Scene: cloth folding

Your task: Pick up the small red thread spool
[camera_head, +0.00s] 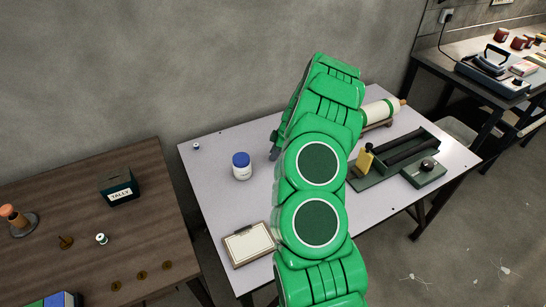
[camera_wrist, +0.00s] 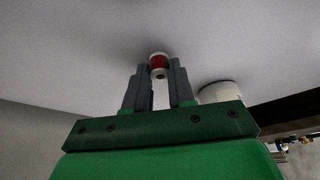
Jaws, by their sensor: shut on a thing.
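The small red thread spool (camera_wrist: 158,62) has red thread between pale ends. In the wrist view it sits between the tips of my gripper (camera_wrist: 158,75), which is shut on it. The pale tabletop fills the view just beyond it; I cannot tell whether the spool touches that surface. In the head view my green arm reaches over the light table (camera_head: 213,200) and hides the spool. Only a dark edge of my gripper (camera_head: 275,147) shows there, at the left side of the arm.
A white jar with a blue lid (camera_head: 242,167) stands left of my arm, and a clipboard (camera_head: 249,244) lies in front. A green machine (camera_head: 405,160) and a white roll (camera_head: 380,112) are at right. A brown table (camera_head: 70,210) holds a tally box (camera_head: 119,188) and small spools.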

